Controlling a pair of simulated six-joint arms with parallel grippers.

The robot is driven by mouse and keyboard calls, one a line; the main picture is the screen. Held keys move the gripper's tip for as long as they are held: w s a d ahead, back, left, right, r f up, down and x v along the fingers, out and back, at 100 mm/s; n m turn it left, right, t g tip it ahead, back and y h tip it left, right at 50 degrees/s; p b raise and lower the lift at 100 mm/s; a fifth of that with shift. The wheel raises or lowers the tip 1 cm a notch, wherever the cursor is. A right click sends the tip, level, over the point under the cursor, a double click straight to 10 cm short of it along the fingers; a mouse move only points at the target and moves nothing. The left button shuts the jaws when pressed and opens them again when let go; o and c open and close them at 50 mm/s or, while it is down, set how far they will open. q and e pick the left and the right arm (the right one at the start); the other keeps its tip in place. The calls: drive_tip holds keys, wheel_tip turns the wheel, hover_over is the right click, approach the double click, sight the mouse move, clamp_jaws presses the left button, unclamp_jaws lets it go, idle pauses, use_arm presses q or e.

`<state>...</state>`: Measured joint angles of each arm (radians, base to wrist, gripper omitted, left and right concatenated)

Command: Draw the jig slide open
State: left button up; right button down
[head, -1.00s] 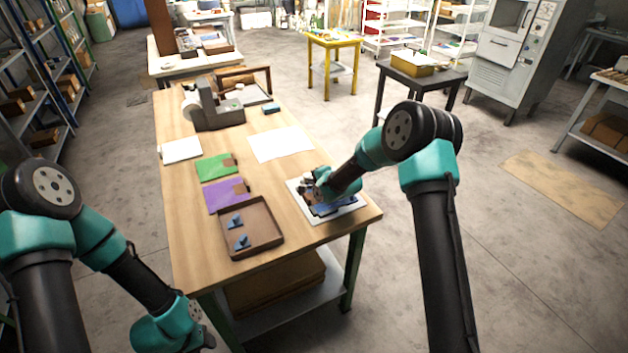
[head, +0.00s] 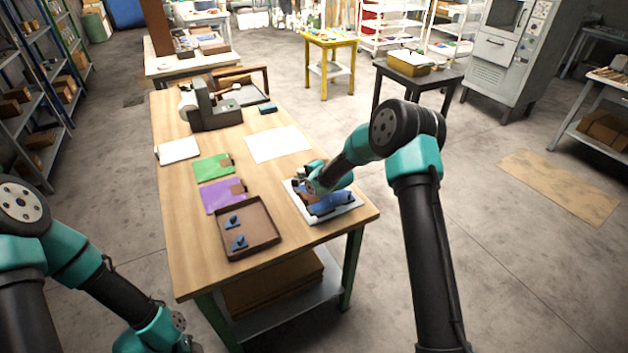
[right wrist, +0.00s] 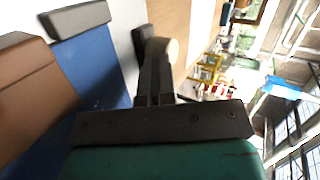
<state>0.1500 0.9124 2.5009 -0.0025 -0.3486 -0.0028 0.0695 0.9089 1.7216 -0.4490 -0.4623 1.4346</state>
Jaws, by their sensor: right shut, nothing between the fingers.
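The jig, with a blue bed (head: 334,201), sits on a white plate (head: 352,209) at the table's right front corner. My right gripper (head: 308,184) is low over the jig's left side, partly hidden by its own wrist. In the right wrist view, the shut, empty fingers (right wrist: 155,82) point at a pale round knob (right wrist: 161,50) with a dark part beside it. Whether they touch it I cannot tell. The blue bed (right wrist: 88,72), a brown block (right wrist: 32,78) and a grey block (right wrist: 77,19) lie to the left. My left arm is at the lower left, its fingers outside the picture.
A brown tray (head: 271,237) with two blue pieces stands left of the jig. Purple (head: 222,198) and green (head: 212,167) sheets and a white sheet (head: 279,144) lie behind. A grey machine (head: 213,112) stands at the table's far end. Bare wood lies between.

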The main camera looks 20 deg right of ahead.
drive_tip(key=shift+s+d, duration=0.2)
drive_tip(key=shift+s, duration=0.1)
drive_tip(key=s, duration=0.1)
drive_tip(key=s+d, duration=0.1)
drive_tip(key=s, duration=0.1)
drive_tip(key=shift+s+d+r, duration=0.25)
drive_tip(key=shift+s+r, duration=0.05)
drive_tip(key=shift+s, duration=0.1)
drive_tip(key=v, duration=0.9)
drive_tip(key=shift+a, duration=0.1)
